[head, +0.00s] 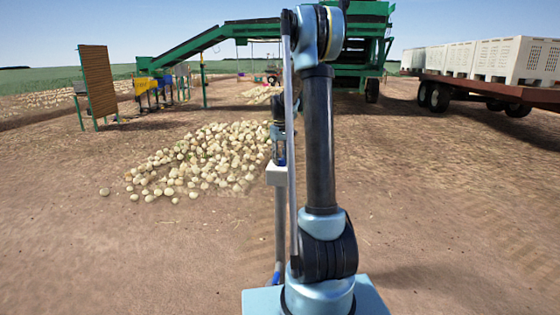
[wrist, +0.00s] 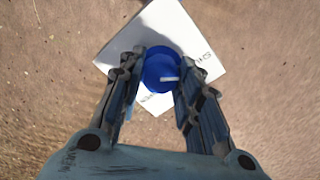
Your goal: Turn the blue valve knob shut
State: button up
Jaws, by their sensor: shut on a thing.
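The blue valve knob (wrist: 160,72) is in the upper middle of the wrist view, on a white square plate (wrist: 175,22) that lies turned in the picture. A short white mark on the knob points right. Dark lettering stands on the plate to the right of and below the knob; I cannot read it surely. My gripper (wrist: 161,62) has a finger on each side of the knob and is shut on it. In the head view, a white box (head: 276,175) on a thin post stands just left of my arm; the knob is hidden there.
A pile of onions (head: 205,160) lies on the ground to the left. A green elevator machine (head: 215,38) stands behind. A trailer (head: 490,88) with white bins is at the right. Bare soil at front left and right is clear.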

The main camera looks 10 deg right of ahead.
aim_at(281, 159)
jog(key=shift+w+n, duration=0.1)
jog(key=shift+n, duration=0.7)
jog(key=o, duration=1)
jog(key=shift+o, duration=0.2)
notch_tip(281, 159, up, 12)
